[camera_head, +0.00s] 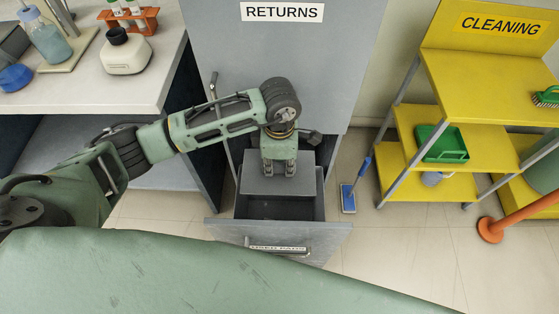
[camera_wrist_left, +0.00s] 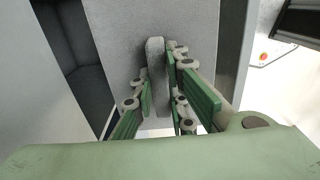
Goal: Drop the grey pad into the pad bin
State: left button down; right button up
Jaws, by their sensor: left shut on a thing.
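My left gripper (camera_head: 280,171) points down over the open grey drawer (camera_head: 323,240) under the RETURNS sign. In the left wrist view its fingers (camera_wrist_left: 165,105) are shut on the grey pad (camera_wrist_left: 155,62), a narrow speckled slab seen nearly edge-on with a rounded end. In the head view the pad cannot be told apart from the grey surfaces around the fingertips. The drawer's dark inside shows in front of the gripper. My right gripper is out of view.
A pale bench (camera_head: 165,85) with bottles and an orange tube rack (camera_head: 128,20) stands at the left. A blue-handled brush (camera_head: 348,198) stands right of the drawer. A yellow CLEANING shelf (camera_head: 480,85) holds a green tray (camera_head: 443,145).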

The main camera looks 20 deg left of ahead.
pick_arm(q)
jog(key=shift+f, duration=0.85)
jog(key=c, duration=1.7)
grip_release()
jog(key=shift+o, duration=0.2)
notch_tip(320, 180, up, 12)
